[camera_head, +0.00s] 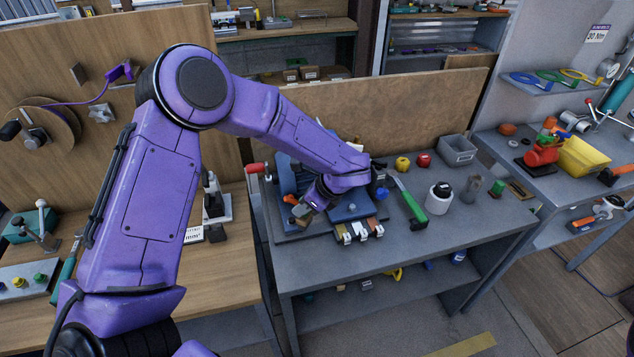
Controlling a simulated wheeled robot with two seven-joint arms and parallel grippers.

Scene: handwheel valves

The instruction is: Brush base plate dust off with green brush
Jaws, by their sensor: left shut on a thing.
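My left arm reaches from the left over the grey workbench. My left gripper (303,204) is low over the blue device at the bench's left, shut on a small orange-brown thing (291,199) that is mostly hidden by the gripper. The blue plate (352,212) of this device shows just right of the gripper, partly covered by my arm. A green-handled tool (411,204) lies on the bench right of the plate, apart from the gripper; I cannot make out bristles on it. Dust is too small to tell. My right gripper is not in view.
The grey bench (395,258) has free room at its front. A white jar (439,198), a grey bin (458,150), and yellow (402,163) and red (424,160) knobs stand on it. Small clamps (358,232) sit at the plate's front. A red handle (256,168) sticks out left.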

